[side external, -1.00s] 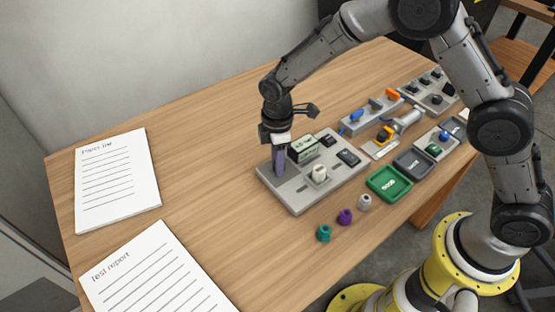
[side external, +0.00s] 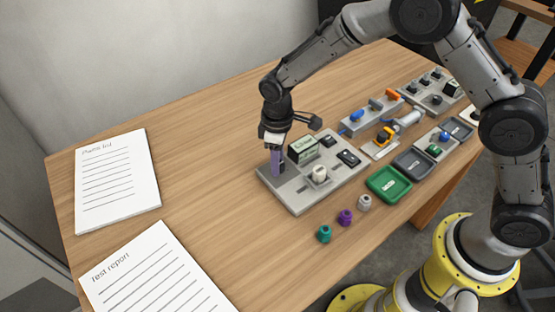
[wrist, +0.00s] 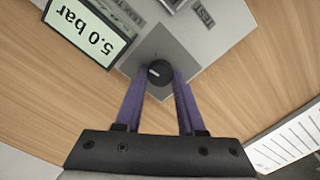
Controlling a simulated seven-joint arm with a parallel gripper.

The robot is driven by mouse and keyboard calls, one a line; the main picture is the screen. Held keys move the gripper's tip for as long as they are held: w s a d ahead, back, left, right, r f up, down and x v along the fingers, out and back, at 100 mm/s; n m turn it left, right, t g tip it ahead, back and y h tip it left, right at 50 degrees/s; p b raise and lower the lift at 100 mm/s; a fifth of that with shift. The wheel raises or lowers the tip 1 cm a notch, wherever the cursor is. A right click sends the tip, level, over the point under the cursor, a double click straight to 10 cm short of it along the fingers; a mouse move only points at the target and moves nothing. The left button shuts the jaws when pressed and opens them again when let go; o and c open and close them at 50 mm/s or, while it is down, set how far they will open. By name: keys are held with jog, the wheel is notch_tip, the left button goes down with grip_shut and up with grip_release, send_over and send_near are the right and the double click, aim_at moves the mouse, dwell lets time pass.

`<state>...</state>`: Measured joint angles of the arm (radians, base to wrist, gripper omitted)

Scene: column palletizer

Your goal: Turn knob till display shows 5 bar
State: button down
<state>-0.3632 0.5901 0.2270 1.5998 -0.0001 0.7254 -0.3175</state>
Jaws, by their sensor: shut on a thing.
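The black round knob (wrist: 159,72) sits on the near corner of a grey panel (side external: 300,203), between the purple fingertips of my gripper (wrist: 160,80). The fingers are shut on the knob. A pale line marks its top. In the side external view my gripper (side external: 277,162) points down at the panel's left end and hides the knob. The display (wrist: 88,28) beside the knob reads "5.0 bar", seen rotated in the wrist view. The display also shows in the side external view (side external: 303,150), where its text is too small to read.
A white knob (side external: 319,173) and dark switches (side external: 348,157) share the panel. Teal (side external: 324,233), purple (side external: 345,216) and grey (side external: 364,202) caps stand in front, by a green tray (side external: 389,184). Two paper sheets (side external: 118,180) (side external: 155,275) lie left, with bare table between them and the panel.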

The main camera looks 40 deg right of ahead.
jog(key=c, duration=0.5)
grip_release()
notch_tip(320, 180, up, 14)
dwell(0.4)
jog(key=shift+d, duration=0.1)
